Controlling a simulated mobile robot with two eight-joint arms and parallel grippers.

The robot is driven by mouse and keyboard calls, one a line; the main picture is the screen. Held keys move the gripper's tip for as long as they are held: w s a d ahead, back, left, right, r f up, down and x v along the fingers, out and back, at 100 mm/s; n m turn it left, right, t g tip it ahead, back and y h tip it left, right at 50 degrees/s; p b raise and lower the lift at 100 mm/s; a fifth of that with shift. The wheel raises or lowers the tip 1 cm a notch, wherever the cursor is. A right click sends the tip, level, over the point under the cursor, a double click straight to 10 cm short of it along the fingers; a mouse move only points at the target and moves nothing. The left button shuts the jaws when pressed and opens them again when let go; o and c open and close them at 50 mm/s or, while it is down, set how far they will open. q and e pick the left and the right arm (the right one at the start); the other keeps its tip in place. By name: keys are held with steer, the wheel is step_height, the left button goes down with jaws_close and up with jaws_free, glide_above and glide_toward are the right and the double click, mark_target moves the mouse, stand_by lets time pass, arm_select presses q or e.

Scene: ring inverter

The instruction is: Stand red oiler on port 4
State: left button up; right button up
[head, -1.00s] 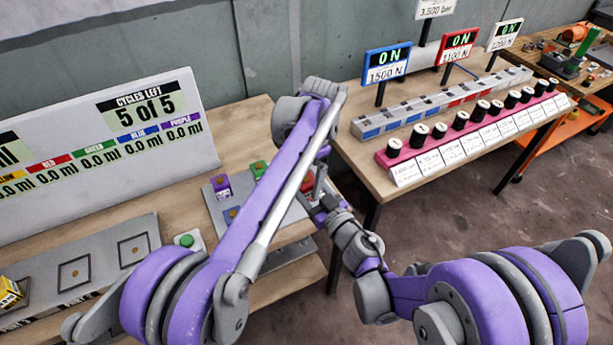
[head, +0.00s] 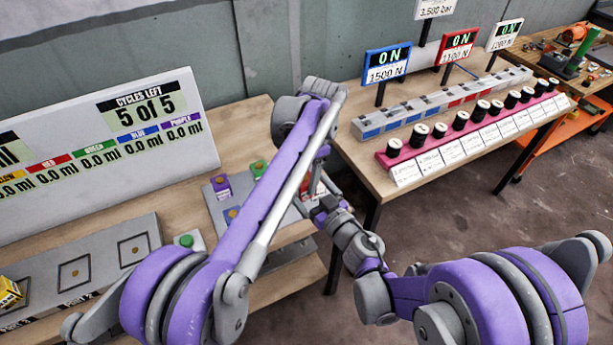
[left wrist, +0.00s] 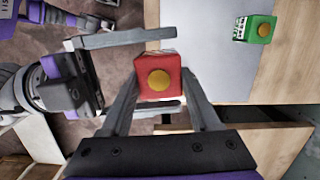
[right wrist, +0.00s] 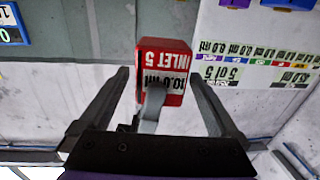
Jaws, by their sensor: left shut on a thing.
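The red oiler (left wrist: 158,78) is a small red block with a round yellow spot on the face towards the left wrist camera. My left gripper (left wrist: 160,88) is shut on it, one finger on each side. In the right wrist view the red oiler (right wrist: 164,62) shows an upside-down label, "INLET 5" and "10.0 ml", with a left finger across it. My right gripper (right wrist: 163,92) is open, with its fingers apart on either side of the oiler. In the head view the left arm hides most of both grippers. Port squares (head: 75,274) show on a grey panel; I cannot make out port 4.
A purple oiler (head: 220,185) and a green oiler (head: 258,168) stand on a grey plate behind my left arm. A yellow oiler (head: 9,291) is at the far left. A green button (head: 187,241) sits beside the port panel. A second table (head: 372,178) holds a row of black-topped weights.

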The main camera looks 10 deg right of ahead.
steer(key=v, duration=1.2)
steer(key=d+m+g+h, duration=0.2)
steer(key=d+m+h, duration=0.5)
steer(key=d+h, duration=0.35)
steer(key=s+a+f+n+g+y, duration=0.1)
steer(key=s+a+f+g, duration=0.1)
steer(key=s, duration=0.4)
steer(key=s+a+f+n+g+y, duration=0.1)
steer(key=s+a+f+g+y, duration=0.1)
steer(key=s+g, duration=0.4)
step_height(320, 180, down, 2)
steer(key=shift+s+a+g, duration=0.35)
steer(key=shift+a+g, duration=0.15)
steer(key=shift+a, duration=0.3)
